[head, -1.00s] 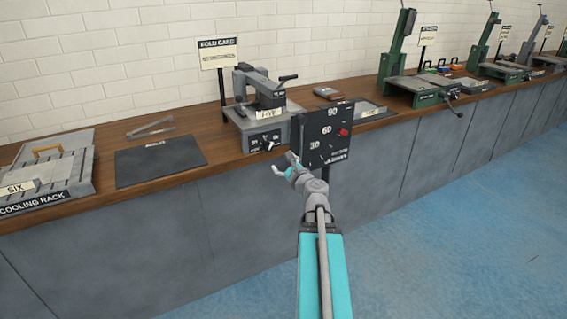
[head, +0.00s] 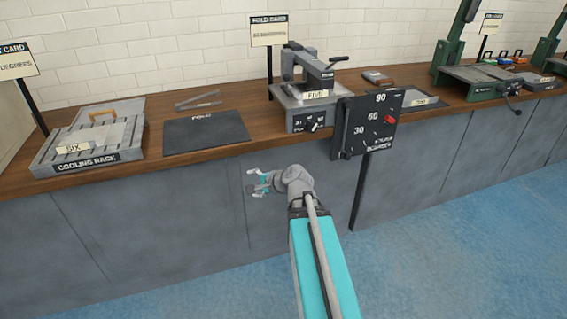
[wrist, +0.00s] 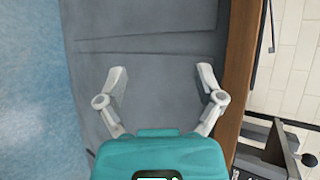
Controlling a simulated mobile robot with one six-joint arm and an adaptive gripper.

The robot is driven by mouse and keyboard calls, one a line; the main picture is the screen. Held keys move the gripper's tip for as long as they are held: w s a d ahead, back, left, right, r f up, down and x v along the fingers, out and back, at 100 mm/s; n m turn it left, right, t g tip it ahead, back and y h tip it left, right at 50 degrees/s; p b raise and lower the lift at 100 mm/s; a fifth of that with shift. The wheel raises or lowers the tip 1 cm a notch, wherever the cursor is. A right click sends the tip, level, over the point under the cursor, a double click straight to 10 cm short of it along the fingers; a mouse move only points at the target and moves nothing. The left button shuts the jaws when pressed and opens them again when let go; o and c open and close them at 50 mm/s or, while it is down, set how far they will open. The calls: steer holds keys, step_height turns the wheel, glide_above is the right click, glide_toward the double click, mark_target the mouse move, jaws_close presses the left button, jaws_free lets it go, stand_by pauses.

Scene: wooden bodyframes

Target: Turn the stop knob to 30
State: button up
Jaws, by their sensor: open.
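A small knob with a white pointer (head: 313,125) sits on the dark front panel of the grey machine labelled FIVE (head: 301,95). The marks around it are too small to read fully. A black degrees board (head: 370,130) beside it shows 30, 60 and 90, with a red marker at the right, about level with 60. My gripper (head: 254,181) is open and empty in front of the grey bench front, below and left of the knob and apart from it. In the wrist view my gripper (wrist: 162,77) shows its two fingers spread, with nothing between them.
The wooden counter (head: 262,130) holds a dark mat (head: 205,133) and a cooling rack labelled SIX (head: 92,142) to the left. A green machine (head: 485,75) stands to the right. A fold card sign (head: 269,30) stands behind. The blue floor (head: 440,225) is clear.

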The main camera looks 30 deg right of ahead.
steer(key=s+a+f+n+g+h, duration=0.2)
steer(key=s+a+f+n+g, duration=0.2)
steer(key=a+n, duration=0.4)
steer(key=s+a+f+n+g+h, duration=0.2)
steer(key=s+a+f+n+g, duration=0.3)
steer(key=s+a+n+g, duration=0.2)
steer(key=shift+a+f+n+h, duration=0.3)
steer(key=shift+a+n, duration=0.35)
steer(key=shift+n, duration=0.25)
steer(key=c, duration=0.4)
steer(key=shift+d, duration=0.1)
